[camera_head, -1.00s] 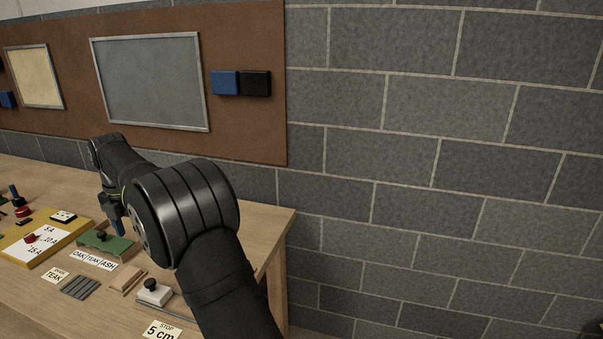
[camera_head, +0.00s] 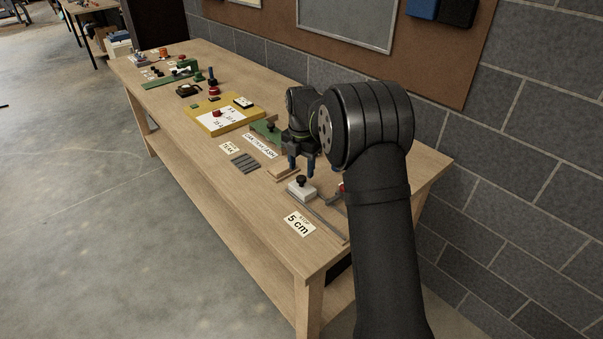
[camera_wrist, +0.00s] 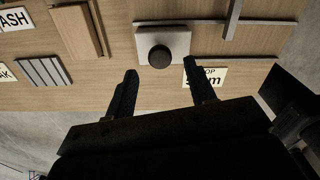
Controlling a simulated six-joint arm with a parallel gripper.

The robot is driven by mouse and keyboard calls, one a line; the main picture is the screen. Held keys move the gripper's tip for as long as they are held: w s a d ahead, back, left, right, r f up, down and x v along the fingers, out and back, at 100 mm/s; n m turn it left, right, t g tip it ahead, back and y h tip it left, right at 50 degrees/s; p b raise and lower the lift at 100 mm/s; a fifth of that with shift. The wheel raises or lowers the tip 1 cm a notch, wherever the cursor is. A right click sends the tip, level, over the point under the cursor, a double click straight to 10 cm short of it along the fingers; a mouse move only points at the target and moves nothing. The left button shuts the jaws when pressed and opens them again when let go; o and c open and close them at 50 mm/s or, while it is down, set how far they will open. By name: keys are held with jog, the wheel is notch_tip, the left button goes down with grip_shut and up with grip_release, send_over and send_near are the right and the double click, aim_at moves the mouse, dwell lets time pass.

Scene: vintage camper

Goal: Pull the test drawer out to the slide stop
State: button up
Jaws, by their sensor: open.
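The test drawer is a small white block (camera_head: 299,193) with a round black knob (camera_head: 301,180), on the wooden bench. A thin grey rail (camera_head: 326,223) runs beside it toward the front edge, near a "STOP 5 cm" card (camera_head: 298,224). In the wrist view the white block (camera_wrist: 176,42) and knob (camera_wrist: 160,57) show between and beyond the open fingertips (camera_wrist: 160,69). No contact shows.
A wooden piece (camera_head: 283,173), grey strips (camera_head: 245,161) and a green board (camera_head: 266,130) lie left of the drawer. A yellow board (camera_head: 217,124) is farther along. A brick wall stands behind. The front strip of bench is mostly clear.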

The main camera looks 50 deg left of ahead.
aim_at(301, 178)
jog(key=shift+f, duration=1.55)
jog(key=shift+c, duration=0.2)
grip_shut()
jog(key=shift+d, duration=2.65)
jog(key=shift+o, duration=0.2)
grip_release()
jog(key=shift+r, duration=0.1)
notch_tip(301, 178, up, 17)
jog(key=shift+r, duration=0.15)
